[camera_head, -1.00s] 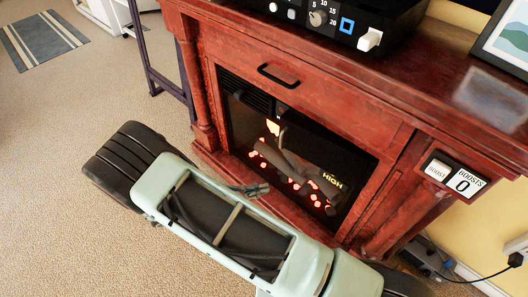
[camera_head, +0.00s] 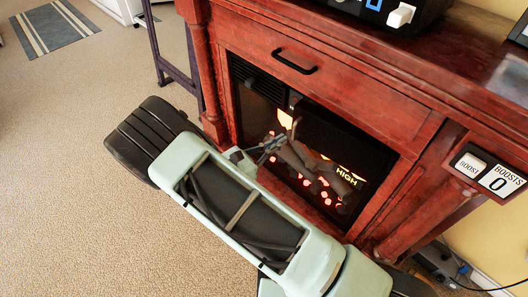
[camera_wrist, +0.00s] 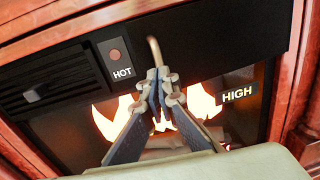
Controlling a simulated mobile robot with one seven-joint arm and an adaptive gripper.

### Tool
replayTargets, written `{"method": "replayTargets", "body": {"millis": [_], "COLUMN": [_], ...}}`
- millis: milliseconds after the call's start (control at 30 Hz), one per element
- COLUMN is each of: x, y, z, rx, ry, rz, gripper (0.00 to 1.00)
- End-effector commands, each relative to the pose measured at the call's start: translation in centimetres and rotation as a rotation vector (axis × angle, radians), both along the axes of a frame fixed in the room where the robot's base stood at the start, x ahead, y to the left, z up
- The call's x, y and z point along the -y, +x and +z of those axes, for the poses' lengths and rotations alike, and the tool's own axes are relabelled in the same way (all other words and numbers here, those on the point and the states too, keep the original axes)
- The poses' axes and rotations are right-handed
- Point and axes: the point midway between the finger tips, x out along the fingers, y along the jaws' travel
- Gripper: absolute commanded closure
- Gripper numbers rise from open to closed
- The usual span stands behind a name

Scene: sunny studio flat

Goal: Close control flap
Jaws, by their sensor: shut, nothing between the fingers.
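A red-brown wooden front panel (camera_head: 345,92) with a black handle (camera_head: 295,62) sits above the fireplace window; it is likely the control flap. It looks about flush with the frame, but I cannot tell if it is fully closed. My gripper (camera_head: 274,142) is in front of the glowing firebox, below the panel. In the wrist view my gripper (camera_wrist: 158,76) has its fingertips together and empty. A tan hooked lever (camera_wrist: 153,48) stands right behind the fingertips; I cannot tell whether they touch. It also shows in the head view (camera_head: 293,112).
The firebox shows a HIGH label (camera_head: 346,174), a HOT label with a round light (camera_wrist: 116,60) and a slatted vent (camera_wrist: 45,83). A boost counter reading 0 (camera_head: 500,181) is at the right. A black control box (camera_head: 400,14) stands on the mantel. Carpet (camera_head: 75,110) is open at left.

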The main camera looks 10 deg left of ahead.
Motion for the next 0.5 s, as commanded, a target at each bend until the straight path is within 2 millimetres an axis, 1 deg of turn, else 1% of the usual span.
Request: {"method": "replayTargets", "body": {"millis": [33,200,500], "x": [0.6,1.5,1.7], "y": [0.5,1.6,1.9], "z": [-0.2,-0.1,-0.1], "rx": [0.0,0.0,0.0], "ry": [0.0,0.0,0.001], "rz": [-0.002,0.0,0.0], "gripper": [1.0,1.0,1.0]}}
